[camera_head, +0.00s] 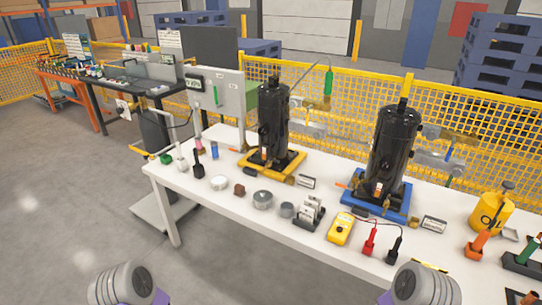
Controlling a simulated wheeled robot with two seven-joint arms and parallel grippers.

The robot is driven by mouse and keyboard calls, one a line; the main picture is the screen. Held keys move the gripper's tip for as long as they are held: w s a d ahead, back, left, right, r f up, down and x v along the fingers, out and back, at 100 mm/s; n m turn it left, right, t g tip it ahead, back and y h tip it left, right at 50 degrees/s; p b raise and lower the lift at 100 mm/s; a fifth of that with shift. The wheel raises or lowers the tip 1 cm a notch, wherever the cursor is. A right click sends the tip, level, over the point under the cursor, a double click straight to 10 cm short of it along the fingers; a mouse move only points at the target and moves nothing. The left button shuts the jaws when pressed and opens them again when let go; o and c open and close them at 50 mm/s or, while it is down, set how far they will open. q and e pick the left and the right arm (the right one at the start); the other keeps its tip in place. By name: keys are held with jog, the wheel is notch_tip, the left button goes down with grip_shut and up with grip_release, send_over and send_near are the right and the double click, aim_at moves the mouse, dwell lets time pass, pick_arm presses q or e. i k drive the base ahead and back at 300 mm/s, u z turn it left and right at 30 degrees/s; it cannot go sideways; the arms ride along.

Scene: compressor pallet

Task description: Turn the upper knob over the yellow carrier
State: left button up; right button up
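The yellow carrier (290,170) lies on the white table, left of centre, under an upright black compressor (272,122). A small dark cap (274,79) tops this compressor. On its right side a brass-coloured fitting (319,103) sits above a silver-grey fitting (311,130). These parts are too small to tell which is the upper knob or how it is turned. Neither of my grippers is in view. Only grey rounded parts of my arms show at the bottom edge, left and right, apart from the compressor.
A second black compressor (394,145) stands on a blue carrier (375,203) to the right. Several small parts, a yellow meter (341,229) and a yellow canister (487,212) line the white table (240,213). A yellow mesh fence (350,98) runs behind. Floor at front left is clear.

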aim_at(292, 104)
jog(key=z, duration=0.6)
jog(key=k, duration=0.2)
jog(key=u, duration=1.9)
jog(key=i, duration=1.05)
